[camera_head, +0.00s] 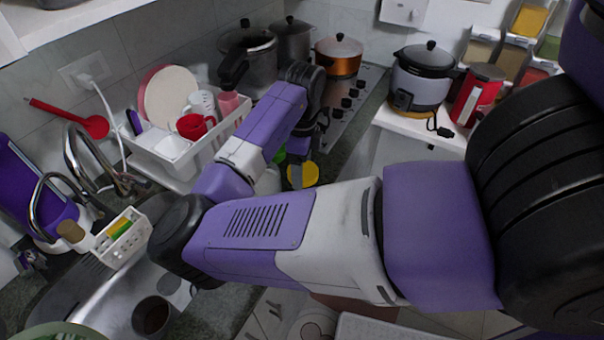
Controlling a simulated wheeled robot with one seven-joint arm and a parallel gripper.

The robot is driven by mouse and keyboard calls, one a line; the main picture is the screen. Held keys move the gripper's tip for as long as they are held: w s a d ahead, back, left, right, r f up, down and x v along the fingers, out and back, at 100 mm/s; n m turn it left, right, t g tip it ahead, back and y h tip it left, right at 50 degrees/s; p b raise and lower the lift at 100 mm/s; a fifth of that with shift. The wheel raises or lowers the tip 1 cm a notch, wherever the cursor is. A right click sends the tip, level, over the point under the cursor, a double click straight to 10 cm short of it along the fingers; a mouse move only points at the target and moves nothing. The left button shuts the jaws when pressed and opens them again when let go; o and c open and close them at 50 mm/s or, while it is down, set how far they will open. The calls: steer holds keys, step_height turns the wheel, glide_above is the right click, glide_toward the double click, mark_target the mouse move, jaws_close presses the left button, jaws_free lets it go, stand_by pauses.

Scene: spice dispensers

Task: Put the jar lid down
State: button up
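My gripper (298,178) points down over the counter between the dish rack and the stove, mostly hidden behind my own forearm and wrist. A round yellow disc (311,174), possibly the jar lid, shows right beside the grey fingers. I cannot tell whether the fingers hold it, touch it or are only in front of it. A bit of something green (280,156) shows just left of the fingers. No other jar lid is clearly visible.
A white dish rack (178,168) with plates and cups stands left of the gripper. The stove (345,108) with pots is behind it. A rice cooker (423,75), red canister (477,95) and spice dispensers (530,20) are at right. The sink (115,305) is front left.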

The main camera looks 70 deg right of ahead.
steer(key=shift+f, duration=1.45)
steer(key=shift+f, duration=0.2)
steer(key=o, duration=1.3)
steer(key=shift+c, duration=0.2)
